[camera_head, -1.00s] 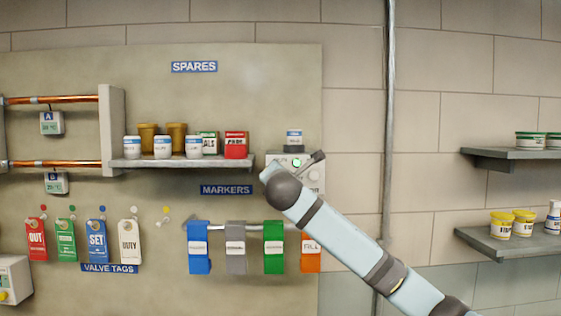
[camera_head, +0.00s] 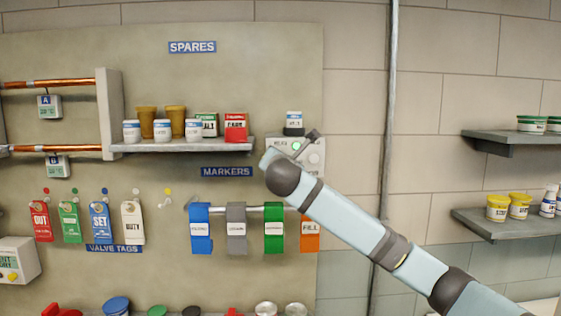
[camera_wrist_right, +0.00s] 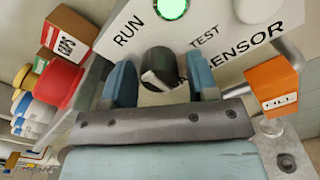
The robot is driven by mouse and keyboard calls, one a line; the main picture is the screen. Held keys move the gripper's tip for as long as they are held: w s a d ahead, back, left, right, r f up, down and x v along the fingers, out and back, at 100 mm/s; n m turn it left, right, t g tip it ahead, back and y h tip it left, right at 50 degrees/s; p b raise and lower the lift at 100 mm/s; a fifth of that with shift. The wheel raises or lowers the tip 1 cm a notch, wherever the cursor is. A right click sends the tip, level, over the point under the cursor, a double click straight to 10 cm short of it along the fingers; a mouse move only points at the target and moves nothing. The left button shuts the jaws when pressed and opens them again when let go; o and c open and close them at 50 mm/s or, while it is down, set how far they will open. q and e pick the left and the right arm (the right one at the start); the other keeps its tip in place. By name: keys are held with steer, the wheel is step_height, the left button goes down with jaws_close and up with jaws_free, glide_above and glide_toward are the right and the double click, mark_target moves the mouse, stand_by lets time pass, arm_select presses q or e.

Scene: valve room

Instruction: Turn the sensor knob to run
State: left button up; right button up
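The sensor box (camera_head: 316,147) is a pale box on the board, right of the spares shelf, partly hidden by my right arm in the head view. In the right wrist view its panel (camera_wrist_right: 222,57) reads RUN, TEST and SENSOR, with a lit green lamp (camera_wrist_right: 171,7). The dark sensor knob (camera_wrist_right: 160,64) with a white mark sits between the two blue fingers of my right gripper (camera_wrist_right: 161,80). The fingers straddle the knob, with narrow gaps seeming to show on both sides. Where the white mark points is hard to tell. My left gripper is not in view.
The spares shelf (camera_head: 180,147) with jars and boxes is left of the box. Coloured marker tags, including an orange one (camera_head: 309,236), hang below. A vertical pipe (camera_head: 391,110) runs to the right, with two wall shelves (camera_head: 510,147) beyond.

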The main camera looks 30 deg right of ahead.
steer(key=shift+o, duration=0.2)
steer(key=shift+s, duration=0.1)
steer(key=b+v, duration=0.3)
steer(key=v, duration=1)
steer(key=shift+s+a+b, duration=0.2)
steer(key=shift+s+b, duration=0.1)
steer(key=shift+b, duration=0.05)
